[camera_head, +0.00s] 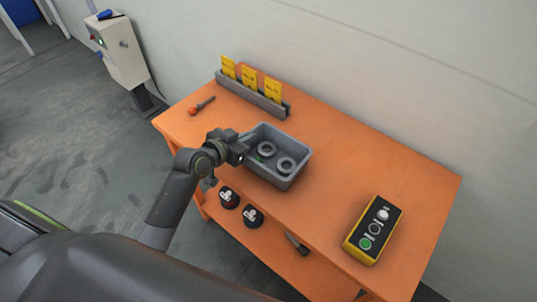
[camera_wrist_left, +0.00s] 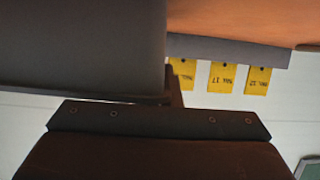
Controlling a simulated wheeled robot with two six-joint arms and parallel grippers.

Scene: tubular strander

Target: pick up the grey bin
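The grey bin (camera_head: 268,177) stands upright on the orange table, with two grey rings (camera_head: 286,165) and a small green spot inside it. My left gripper (camera_head: 244,153) is at the bin's left wall, its tip over or against the rim. I cannot tell whether the fingers are closed on the wall. In the left wrist view, a large dark grey surface (camera_wrist_left: 80,45), probably the bin's side, fills the upper left, very close to the gripper. The fingertips are hidden there. My right gripper is not in view.
On the orange table (camera_head: 345,165) are a rack with yellow cards (camera_head: 249,77), a red-handled screwdriver (camera_head: 201,106) and a yellow button box (camera_head: 373,230). Two black round parts (camera_head: 253,216) lie on the lower shelf. The tabletop right of the bin is clear.

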